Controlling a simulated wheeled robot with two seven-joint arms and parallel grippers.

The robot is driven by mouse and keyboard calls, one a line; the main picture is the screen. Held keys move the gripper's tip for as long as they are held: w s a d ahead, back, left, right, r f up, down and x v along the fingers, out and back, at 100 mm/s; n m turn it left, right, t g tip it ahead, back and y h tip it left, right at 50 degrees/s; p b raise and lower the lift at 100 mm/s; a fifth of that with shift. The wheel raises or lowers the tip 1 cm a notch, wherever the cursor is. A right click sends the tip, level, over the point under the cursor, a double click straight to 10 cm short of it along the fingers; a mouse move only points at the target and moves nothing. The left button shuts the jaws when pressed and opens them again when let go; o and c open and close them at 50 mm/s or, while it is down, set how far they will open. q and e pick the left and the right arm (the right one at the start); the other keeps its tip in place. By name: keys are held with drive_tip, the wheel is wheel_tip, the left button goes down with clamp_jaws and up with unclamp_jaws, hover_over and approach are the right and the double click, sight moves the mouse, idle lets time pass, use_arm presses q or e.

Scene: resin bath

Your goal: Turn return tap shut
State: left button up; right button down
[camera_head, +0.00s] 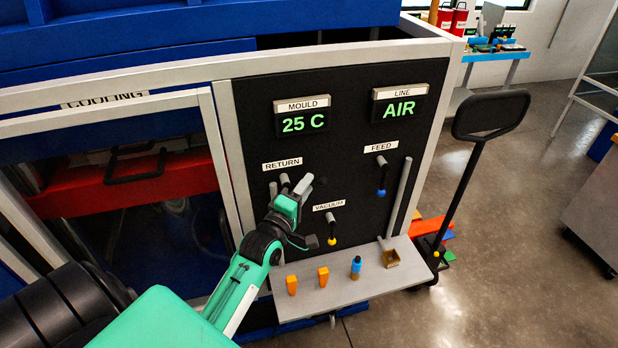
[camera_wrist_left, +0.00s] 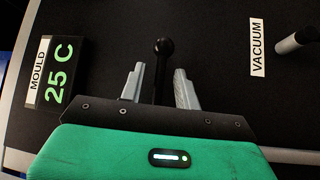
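The return tap sits under the RETURN label (camera_head: 282,164) on the black panel. Its black, ball-ended lever (camera_wrist_left: 163,48) points up in the left wrist view, which is toward the right of the panel. My left gripper (camera_head: 289,187) is at this tap. In the left wrist view its two grey fingers (camera_wrist_left: 159,82) stand apart, one on each side of the lever, with a visible gap on both sides. In the head view the gripper hides most of the tap. My right gripper is not in view.
The feed tap (camera_head: 381,190) has a blue knob and the vacuum tap (camera_head: 332,240) a yellow one, both pointing down. The displays read 25 C and AIR.

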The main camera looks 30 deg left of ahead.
use_arm(q)
drive_tip(key=shift+w+r, duration=0.1)
drive_tip(key=shift+w, duration=0.95)
clamp_jaws()
drive_tip(key=shift+w, duration=0.1)
